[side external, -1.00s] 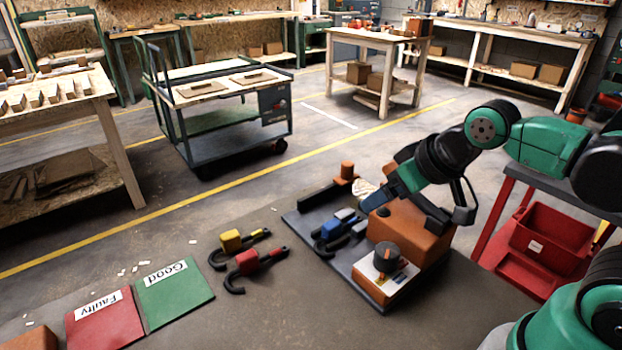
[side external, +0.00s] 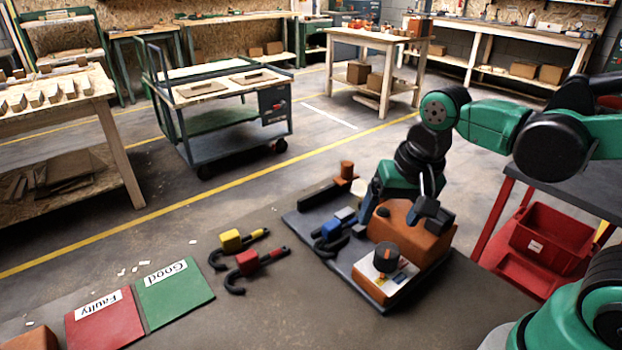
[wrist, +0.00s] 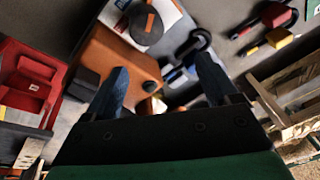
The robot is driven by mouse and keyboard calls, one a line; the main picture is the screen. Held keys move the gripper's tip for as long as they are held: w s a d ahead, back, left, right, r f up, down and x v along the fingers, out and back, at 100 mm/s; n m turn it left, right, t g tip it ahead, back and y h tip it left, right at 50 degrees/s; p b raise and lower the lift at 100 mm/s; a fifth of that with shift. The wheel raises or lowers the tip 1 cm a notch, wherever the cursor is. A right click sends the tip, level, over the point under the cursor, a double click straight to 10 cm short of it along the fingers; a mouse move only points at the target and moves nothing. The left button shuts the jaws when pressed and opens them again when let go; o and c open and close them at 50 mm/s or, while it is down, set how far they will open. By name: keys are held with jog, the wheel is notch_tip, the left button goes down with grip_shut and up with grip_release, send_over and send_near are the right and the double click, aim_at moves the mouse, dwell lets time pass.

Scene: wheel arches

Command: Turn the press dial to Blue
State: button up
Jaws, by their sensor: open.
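The press dial (side external: 386,257) is a dark round knob with an orange mark on top. It stands on a white plate (side external: 368,271) at the near end of the orange press (side external: 415,232). Small coloured patches lie beside the knob; which one the mark faces I cannot tell. The dial (wrist: 146,25) also shows at the top of the wrist view. My gripper (wrist: 164,80) is open and empty, its two bluish fingers wide apart.
A blue hook piece (side external: 332,229) lies on the press's dark base. Beyond are a green Good pad (side external: 176,293) and a red Faulty pad (side external: 104,320). A red bin (side external: 548,240) stands at right.

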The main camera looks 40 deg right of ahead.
aim_at(388, 249)
jog(key=m+g, duration=0.1)
jog(key=f+m, duration=0.1)
jog(key=s+m+g, duration=0.1)
jog(key=shift+a+f+m+g, duration=0.15)
jog(key=shift+a+m+g, duration=0.15)
jog(key=shift+m, duration=0.1)
jog(key=shift+f, duration=2.75)
jog(key=shift+c, duration=0.3)
grip_shut()
jog(key=shift+n, duration=0.3)
jog(key=n, duration=0.5)
jog(key=shift+n, duration=0.4)
jog(key=n, duration=0.5)
jog(key=shift+n, duration=0.3)
